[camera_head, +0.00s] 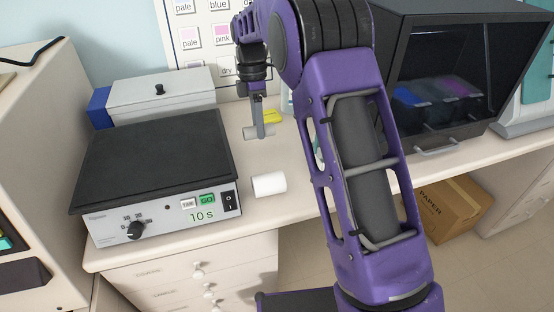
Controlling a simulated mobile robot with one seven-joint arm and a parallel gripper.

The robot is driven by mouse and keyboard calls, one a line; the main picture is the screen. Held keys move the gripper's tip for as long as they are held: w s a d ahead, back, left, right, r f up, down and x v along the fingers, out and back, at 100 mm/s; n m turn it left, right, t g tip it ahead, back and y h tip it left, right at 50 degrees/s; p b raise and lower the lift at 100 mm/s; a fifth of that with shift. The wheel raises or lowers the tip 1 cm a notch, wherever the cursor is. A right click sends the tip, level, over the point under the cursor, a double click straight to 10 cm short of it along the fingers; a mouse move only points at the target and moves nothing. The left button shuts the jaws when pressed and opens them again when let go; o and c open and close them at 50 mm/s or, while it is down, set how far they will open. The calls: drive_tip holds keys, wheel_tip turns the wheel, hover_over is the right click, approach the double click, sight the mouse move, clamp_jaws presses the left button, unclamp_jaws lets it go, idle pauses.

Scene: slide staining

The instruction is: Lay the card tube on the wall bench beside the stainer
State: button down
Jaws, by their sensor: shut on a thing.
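My gripper (260,134) is at the back of the wall bench (300,178), its finger pointing down. It is shut on a small pale tube (249,133), which lies level across the fingers and looks like the card tube. The tube is low, at or just above the bench top; I cannot tell whether it touches. The finger hides its middle. A dark cabinet with a clear front and coloured troughs inside (435,92), which looks like the stainer, stands to the right, partly behind my arm.
A white cylinder (269,184) lies nearer the bench's front edge. A black-topped device showing 10s (155,165) and a grey lidded box (160,98) stand left. A yellow item (272,116) is behind my gripper. A cardboard box (455,207) is under the bench.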

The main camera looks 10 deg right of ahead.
sight(261, 165)
drive_tip(key=x, duration=0.3)
drive_tip(key=w+x, duration=0.1)
drive_tip(key=x, duration=0.2)
drive_tip(key=w+x, duration=0.1)
drive_tip(key=x, duration=0.2)
drive_tip(key=shift+a+f, duration=0.15)
drive_tip(key=shift+f, duration=0.3)
drive_tip(key=shift+f+b, duration=0.2)
drive_tip(key=shift+b, duration=0.1)
drive_tip(key=c, duration=0.5)
unclamp_jaws()
drive_tip(key=shift+r, duration=0.15)
drive_tip(key=p+v, duration=0.1)
drive_tip(key=v, duration=1.1)
drive_tip(key=shift+s, duration=0.15)
